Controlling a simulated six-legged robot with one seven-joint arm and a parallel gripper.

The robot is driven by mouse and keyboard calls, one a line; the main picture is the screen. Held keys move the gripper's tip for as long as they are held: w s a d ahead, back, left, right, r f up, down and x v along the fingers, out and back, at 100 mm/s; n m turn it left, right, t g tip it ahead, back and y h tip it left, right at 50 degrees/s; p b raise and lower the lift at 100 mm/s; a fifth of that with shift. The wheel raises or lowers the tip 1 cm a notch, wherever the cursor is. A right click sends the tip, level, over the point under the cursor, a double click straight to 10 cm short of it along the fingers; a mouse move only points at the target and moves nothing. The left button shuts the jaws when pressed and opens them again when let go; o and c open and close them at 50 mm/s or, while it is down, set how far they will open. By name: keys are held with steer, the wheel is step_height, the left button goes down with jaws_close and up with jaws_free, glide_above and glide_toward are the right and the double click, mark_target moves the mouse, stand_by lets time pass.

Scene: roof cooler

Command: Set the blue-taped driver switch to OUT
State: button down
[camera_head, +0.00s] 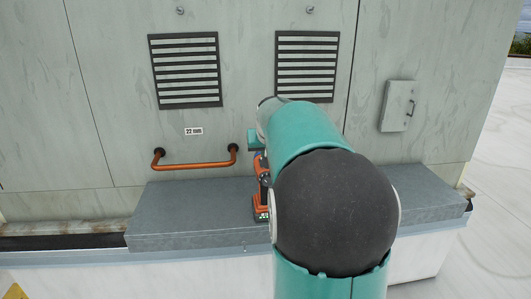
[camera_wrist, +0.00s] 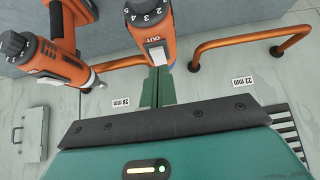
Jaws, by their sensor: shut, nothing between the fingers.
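A driver with an orange body (camera_wrist: 143,38) and a black numbered collar is at the top middle of the wrist view. It carries the word OUT, with a narrow bluish band under it. A pale switch (camera_wrist: 157,55) is on its near end. My gripper (camera_wrist: 158,72) has its green fingers together and empty, their tips at or very near the switch; I cannot tell whether they touch it. A second orange driver (camera_wrist: 55,68) is to the left, with no blue tape visible. In the head view, my arm hides most of an orange driver (camera_head: 262,190) on the grey ledge.
A copper-coloured handrail (camera_head: 195,166) is on the wall at left, under the 22 mm label (camera_head: 194,131). Two louvred vents (camera_head: 186,70) (camera_head: 307,65) are above. A small hatch (camera_head: 398,105) is at right. The grey ledge (camera_head: 185,215) is bare left of the driver.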

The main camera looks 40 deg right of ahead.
steer(key=v, duration=1.3)
steer(key=shift+s+a+f, duration=0.1)
steer(key=shift+s, duration=0.1)
steer(key=s+a+f+n+y, duration=0.1)
steer(key=s+a+f, duration=0.1)
steer(key=a, duration=0.6)
steer(key=s+a+f+n+y, duration=0.1)
steer(key=s+a+f+n, duration=0.15)
steer(key=a, duration=0.55)
steer(key=s+a+f+n+y, duration=0.2)
steer(key=s+a+f+n, duration=0.1)
steer(key=s+a+f, duration=0.8)
steer(key=a, duration=0.4)
steer(key=shift+s+f+g, duration=0.3)
steer(key=shift+f+g, duration=0.05)
steer(key=shift+g, duration=0.05)
